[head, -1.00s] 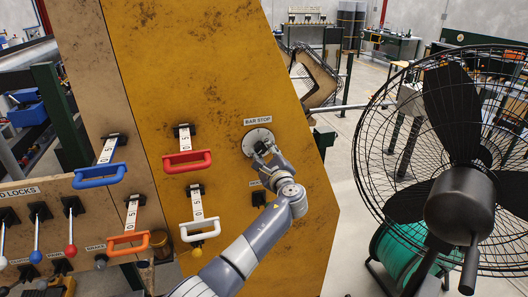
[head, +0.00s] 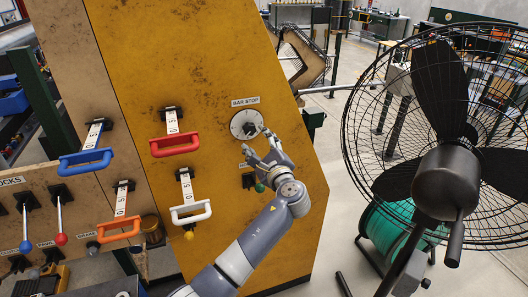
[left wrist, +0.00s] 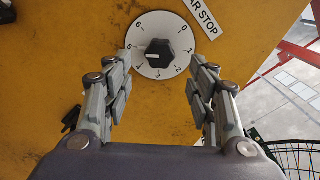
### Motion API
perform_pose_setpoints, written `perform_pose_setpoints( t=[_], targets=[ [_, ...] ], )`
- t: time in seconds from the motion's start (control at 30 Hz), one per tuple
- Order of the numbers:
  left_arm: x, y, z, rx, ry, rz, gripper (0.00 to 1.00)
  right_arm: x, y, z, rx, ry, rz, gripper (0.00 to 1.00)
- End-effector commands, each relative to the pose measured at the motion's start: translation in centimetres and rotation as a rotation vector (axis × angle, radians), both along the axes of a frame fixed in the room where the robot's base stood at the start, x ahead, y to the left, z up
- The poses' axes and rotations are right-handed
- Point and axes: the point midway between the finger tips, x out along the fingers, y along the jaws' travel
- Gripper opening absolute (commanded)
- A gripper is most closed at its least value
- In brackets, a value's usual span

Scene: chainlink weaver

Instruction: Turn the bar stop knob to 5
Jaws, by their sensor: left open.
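The bar stop knob (head: 249,129) is a black knob on a round white numbered dial (head: 236,121), set in the yellow panel under a BAR STOP label (head: 245,101). In the left wrist view the knob (left wrist: 158,54) sits at the dial's middle, with a pale mark on its left side that appears to point toward the 5. My left gripper (head: 257,143) is open and empty, just below and in front of the dial. In the left wrist view its fingers (left wrist: 161,62) stand on either side of the knob, apart from it. My right gripper is not in view.
Red (head: 175,146), white (head: 190,213), blue (head: 86,162) and orange (head: 118,230) handles stick out of the panels to the left. A dark control (head: 248,181) sits below the dial, partly behind my gripper. A large black fan (head: 445,180) stands to the right.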

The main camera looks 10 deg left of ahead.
Motion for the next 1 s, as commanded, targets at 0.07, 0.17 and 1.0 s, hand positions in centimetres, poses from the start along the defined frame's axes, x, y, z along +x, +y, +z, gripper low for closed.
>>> perform_pose_setpoints(
  t=[0.07,0.17,1.0],
  targets=[
    [-1.4,-1.0,-0.1,-0.004,0.0,-0.002,0.52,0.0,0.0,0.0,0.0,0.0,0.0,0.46],
    [-2.8,-1.9,-0.1,-0.001,0.0,-0.001,0.52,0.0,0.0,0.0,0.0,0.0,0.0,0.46],
    [-11.0,0.9,-11.0,-0.48,0.066,0.083,0.52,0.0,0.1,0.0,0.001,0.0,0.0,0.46]
  ],
)
